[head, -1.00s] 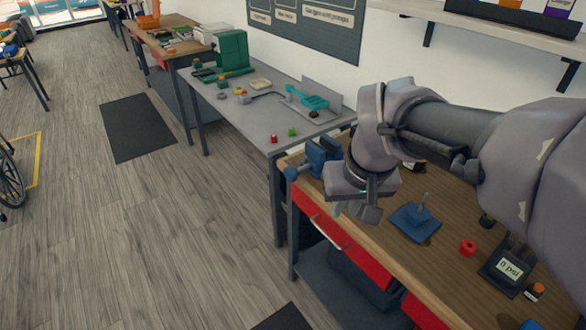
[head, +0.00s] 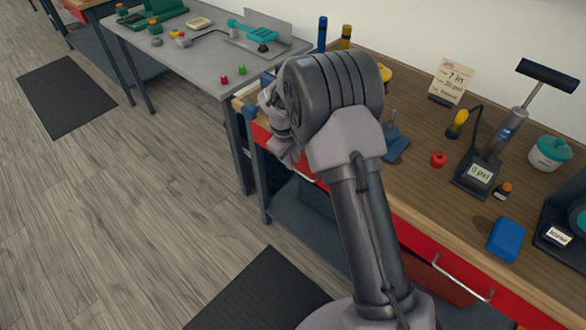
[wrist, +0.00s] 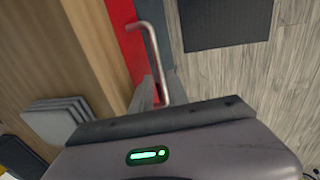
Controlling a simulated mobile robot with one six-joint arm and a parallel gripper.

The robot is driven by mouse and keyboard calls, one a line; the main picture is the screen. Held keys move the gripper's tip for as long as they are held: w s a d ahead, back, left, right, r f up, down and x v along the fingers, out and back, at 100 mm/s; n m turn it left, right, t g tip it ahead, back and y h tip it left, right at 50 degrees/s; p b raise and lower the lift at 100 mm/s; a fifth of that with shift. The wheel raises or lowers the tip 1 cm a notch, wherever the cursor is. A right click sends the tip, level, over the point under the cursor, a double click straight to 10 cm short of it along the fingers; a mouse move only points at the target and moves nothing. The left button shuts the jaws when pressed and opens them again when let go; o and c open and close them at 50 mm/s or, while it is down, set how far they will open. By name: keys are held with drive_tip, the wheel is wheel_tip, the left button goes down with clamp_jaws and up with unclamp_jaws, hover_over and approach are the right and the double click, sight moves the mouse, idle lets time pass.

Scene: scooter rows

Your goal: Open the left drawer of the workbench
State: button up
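The workbench (head: 420,195) has a wooden top and red drawer fronts. Its left drawer (head: 264,140) shows as a small red patch in the head view, mostly behind my arm. In the wrist view a red drawer front (wrist: 129,42) fills the upper middle, with a silver bar handle (wrist: 153,50) across it. My gripper (wrist: 146,95) is at the handle's lower end, pointing at the drawer front. My wrist body hides the rest of the fingers.
The right drawer (head: 420,243) has its own silver handle (head: 455,275). On the top stand a pump with a gauge (head: 480,174), a red cap (head: 438,159) and a blue block (head: 506,240). A grey table (head: 195,50) adjoins on the left. The floor in front (head: 150,230) is open, with a dark mat (head: 262,295).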

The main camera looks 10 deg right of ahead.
drive_tip(key=f, duration=0.2)
drive_tip(key=shift+w+d+f, duration=0.15)
drive_tip(key=shift+d+f, duration=0.05)
drive_tip(key=shift+f, duration=0.1)
clamp_jaws()
idle(1.2)
